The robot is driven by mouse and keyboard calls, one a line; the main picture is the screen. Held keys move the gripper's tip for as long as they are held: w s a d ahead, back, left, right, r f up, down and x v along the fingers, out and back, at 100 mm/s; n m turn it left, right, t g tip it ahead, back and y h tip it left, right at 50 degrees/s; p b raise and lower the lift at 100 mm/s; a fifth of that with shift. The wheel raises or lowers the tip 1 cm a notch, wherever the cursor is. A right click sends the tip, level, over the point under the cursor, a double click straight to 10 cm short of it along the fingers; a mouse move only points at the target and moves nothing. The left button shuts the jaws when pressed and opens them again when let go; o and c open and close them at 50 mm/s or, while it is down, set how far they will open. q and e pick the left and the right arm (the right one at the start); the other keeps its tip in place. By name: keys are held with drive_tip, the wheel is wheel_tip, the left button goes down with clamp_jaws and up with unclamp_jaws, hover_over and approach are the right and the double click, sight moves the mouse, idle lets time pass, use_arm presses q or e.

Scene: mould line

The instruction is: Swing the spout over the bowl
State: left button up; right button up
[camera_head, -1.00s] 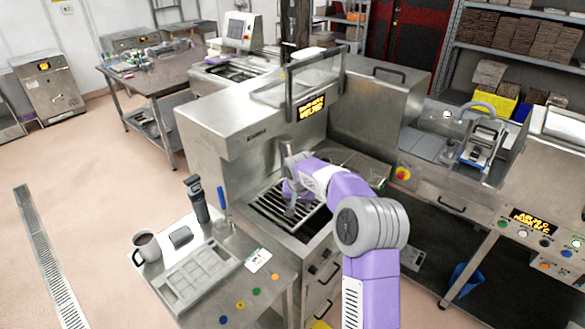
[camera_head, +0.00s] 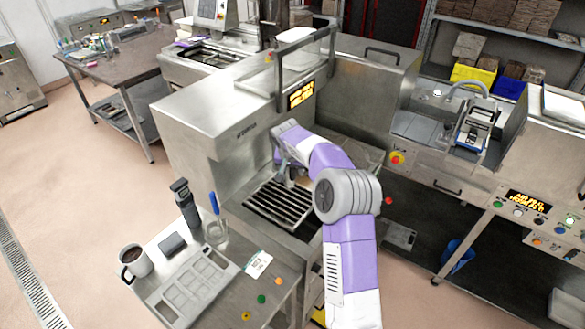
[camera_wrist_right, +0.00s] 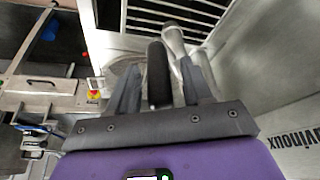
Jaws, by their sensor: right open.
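My right gripper (camera_head: 284,160) is at the steel machine, above the slatted grate (camera_head: 278,205). In the right wrist view its two fingers (camera_wrist_right: 157,85) are apart, with a black rod-like handle (camera_wrist_right: 157,75) between them. The fingers do not visibly clamp it. A shiny metal tube, which looks like the spout (camera_wrist_right: 174,42), shows just beyond the handle, over the edge of the grate. A rounded metal rim, perhaps the bowl (camera_wrist_right: 121,66), is partly hidden behind a finger. In the head view my arm hides most of the spout. My left gripper is out of view.
A side table holds a mould tray (camera_head: 192,288), a mug (camera_head: 133,262) and a dark upright tool (camera_head: 186,203). The machine's tall housing (camera_head: 210,120) stands close beside my gripper. A red stop button (camera_head: 396,158) is on the counter front at right.

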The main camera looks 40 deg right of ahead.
drive_tip(key=shift+d+f, duration=0.1)
drive_tip(key=shift+f, duration=0.1)
clamp_jaws()
drive_tip(key=shift+d, duration=0.1)
